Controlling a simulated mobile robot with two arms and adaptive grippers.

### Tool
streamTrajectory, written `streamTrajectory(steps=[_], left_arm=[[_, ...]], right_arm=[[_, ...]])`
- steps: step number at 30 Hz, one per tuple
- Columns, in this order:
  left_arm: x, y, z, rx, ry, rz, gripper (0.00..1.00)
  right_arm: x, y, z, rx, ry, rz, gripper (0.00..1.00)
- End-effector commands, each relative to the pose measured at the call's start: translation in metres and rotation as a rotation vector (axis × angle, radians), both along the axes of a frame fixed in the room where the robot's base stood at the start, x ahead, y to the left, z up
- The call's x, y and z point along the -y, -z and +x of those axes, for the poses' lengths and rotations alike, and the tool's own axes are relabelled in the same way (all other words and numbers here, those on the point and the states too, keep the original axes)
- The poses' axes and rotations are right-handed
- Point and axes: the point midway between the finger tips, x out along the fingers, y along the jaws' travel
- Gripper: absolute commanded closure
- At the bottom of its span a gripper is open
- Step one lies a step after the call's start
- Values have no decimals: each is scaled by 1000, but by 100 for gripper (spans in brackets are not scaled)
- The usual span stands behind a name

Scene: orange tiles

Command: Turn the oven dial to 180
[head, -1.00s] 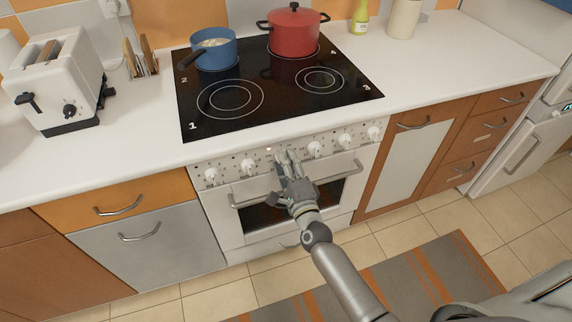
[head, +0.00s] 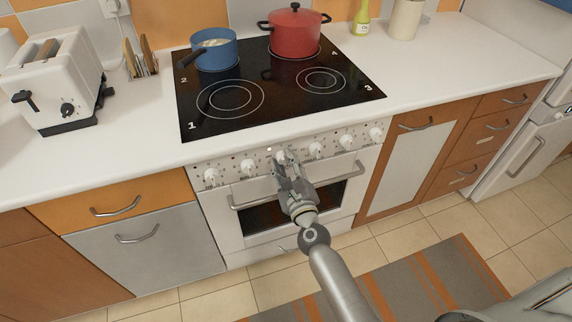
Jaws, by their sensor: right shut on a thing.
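The white oven (head: 230,222) is under the black cooktop, with a row of white dials along its front panel (head: 232,165). My right gripper (head: 282,160) is at the middle of that panel, shut on the white oven dial (head: 281,155) between the left pair and the right group of dials. The fingers cover part of this dial, and the scale marks around it are too small to read. My left gripper is not in view.
The oven door handle (head: 345,172) runs just below the dials, behind my right gripper. A blue pot (head: 215,52) and a red pot (head: 295,38) stand on the cooktop (head: 270,95). A toaster (head: 55,80) stands on the counter at left.

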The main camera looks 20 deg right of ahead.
Motion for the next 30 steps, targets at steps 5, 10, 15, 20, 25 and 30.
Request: streamTrajectory(steps=[5, 10, 15, 20, 25, 30], left_arm=[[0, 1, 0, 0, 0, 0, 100], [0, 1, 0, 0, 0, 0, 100], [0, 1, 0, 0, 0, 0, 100], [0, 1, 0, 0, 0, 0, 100], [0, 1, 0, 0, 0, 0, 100], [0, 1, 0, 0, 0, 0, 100]], right_arm=[[0, 2, -1, -6, 0, 39, 92], [0, 2, -1, -6, -1, 51, 92], [0, 2, -1, -7, 0, 52, 92], [0, 2, -1, -7, 0, 51, 67], [0, 2, -1, -5, 0, 51, 46], [0, 1, 0, -4, 0, 51, 46]])
